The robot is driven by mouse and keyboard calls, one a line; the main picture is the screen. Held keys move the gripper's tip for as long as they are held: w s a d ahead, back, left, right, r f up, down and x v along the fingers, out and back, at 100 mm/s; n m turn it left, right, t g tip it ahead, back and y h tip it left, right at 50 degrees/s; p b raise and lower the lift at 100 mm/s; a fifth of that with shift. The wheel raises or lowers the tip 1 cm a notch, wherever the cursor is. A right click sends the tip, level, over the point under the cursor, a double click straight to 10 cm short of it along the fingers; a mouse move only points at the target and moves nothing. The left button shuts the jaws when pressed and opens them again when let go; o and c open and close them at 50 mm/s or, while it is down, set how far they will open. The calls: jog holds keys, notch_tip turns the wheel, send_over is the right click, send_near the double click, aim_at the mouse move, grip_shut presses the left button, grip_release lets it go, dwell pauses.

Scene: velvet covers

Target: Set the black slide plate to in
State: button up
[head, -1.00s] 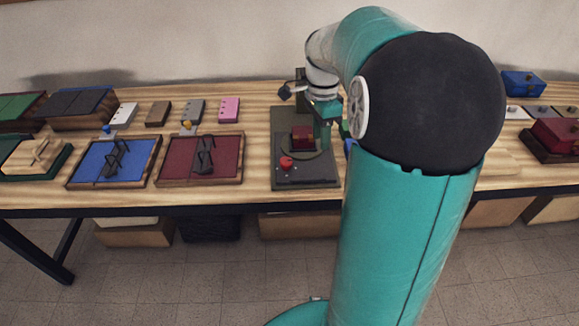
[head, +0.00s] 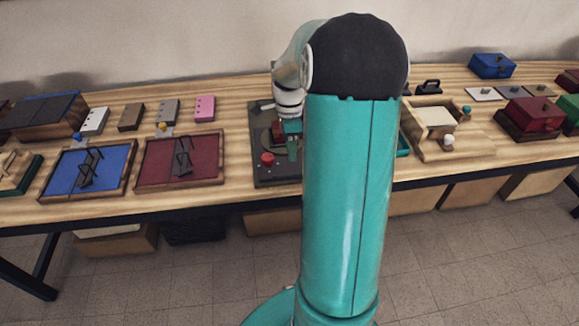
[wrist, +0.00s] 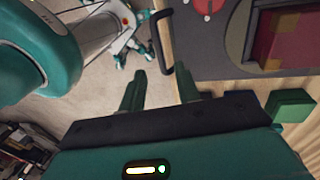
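A dark grey to black plate (head: 262,179) lies on the table, partly hidden behind my arm. It carries a red knob (head: 267,159) near its front left. I cannot tell which part of it slides. In the wrist view the dark plate (wrist: 213,50) is at upper right, with a dark red block (wrist: 290,42) on it. A thin black bar handle (wrist: 168,42) shows beside the table edge, just ahead of my fingertips. My gripper (wrist: 158,76) is open, its two fingers apart, with nothing visible between them. In the head view my gripper (head: 292,146) is over the plate, partly hidden.
A blue tray (head: 65,172) and a dark red tray (head: 207,155) with black stands are to the left. Several small blocks lie behind them. A wooden box (head: 459,150) and a red box (head: 533,115) are to the right. Boxes stand under the table.

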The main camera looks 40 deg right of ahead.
send_over(291, 168)
jog(key=s+a, duration=0.3)
jog(key=s, duration=0.1)
jog(key=f, duration=0.6)
jog(key=shift+w+a+f, duration=0.15)
jog(key=shift+w+f, duration=0.05)
jog(key=shift+f, duration=0.1)
jog(key=shift+c, duration=0.4)
grip_shut()
